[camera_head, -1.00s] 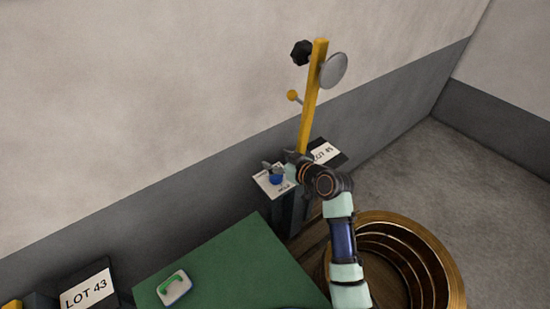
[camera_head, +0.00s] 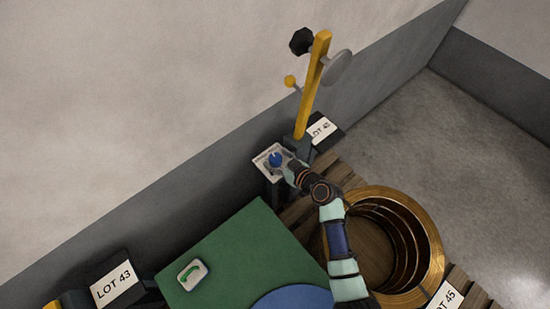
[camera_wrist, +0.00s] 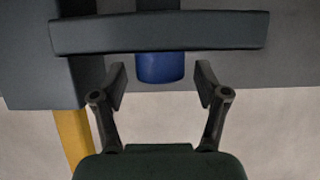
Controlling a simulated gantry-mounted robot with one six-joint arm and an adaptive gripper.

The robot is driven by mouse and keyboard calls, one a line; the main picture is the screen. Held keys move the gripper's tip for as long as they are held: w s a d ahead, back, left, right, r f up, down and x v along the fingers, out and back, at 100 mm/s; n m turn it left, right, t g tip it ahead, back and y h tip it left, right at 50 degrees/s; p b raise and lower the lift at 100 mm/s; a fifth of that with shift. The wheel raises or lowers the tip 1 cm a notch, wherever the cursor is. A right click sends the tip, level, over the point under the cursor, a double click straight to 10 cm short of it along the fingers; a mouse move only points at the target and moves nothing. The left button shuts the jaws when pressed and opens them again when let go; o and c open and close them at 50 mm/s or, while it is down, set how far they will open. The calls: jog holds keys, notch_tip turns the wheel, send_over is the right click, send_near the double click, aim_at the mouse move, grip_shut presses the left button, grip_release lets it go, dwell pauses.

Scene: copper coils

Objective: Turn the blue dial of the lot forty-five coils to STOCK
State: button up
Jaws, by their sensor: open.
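The blue dial (camera_head: 275,159) sits on a pale plate (camera_head: 262,162) on a dark stand by the wall, left of the yellow post. Its markings are too small to read. My gripper (camera_head: 286,163) is at the plate's right side, close to the dial. In the wrist view the blue dial (camera_wrist: 160,68) shows below a dark bar. My gripper's open fingers (camera_wrist: 161,82) stand to either side of its lower end, with gaps visible. A LOT 45 sign (camera_head: 443,299) stands by the copper coils (camera_head: 425,250).
The yellow post (camera_head: 312,85) with a black knob and a grey disc rises behind the plate. A lot sign (camera_head: 321,129) beside it is hard to read. A green surface (camera_head: 225,250) with a green handle lies at lower left, near a LOT 43 sign (camera_head: 115,283).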

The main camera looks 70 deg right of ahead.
jog(key=shift+w+d+f, duration=0.2)
jog(key=shift+w+d, duration=0.05)
jog(key=shift+w, duration=0.3)
jog(key=c, duration=1.2)
jog(key=shift+f+b, duration=0.2)
jog(key=shift+b, duration=0.35)
jog(key=n+t+y+b, duration=0.1)
jog(key=n+y+b, duration=0.1)
jog(key=b, duration=0.1)
jog(key=shift+d+f, duration=0.1)
jog(key=shift+f, duration=0.05)
jog(key=n+y+b, duration=0.2)
jog(key=y+b, duration=0.1)
jog(key=shift+n+t+b, duration=0.3)
jog(key=shift+r+n+y+b, duration=0.25)
jog(key=shift+n+y+b, duration=0.45)
jog(key=shift+y, duration=0.2)
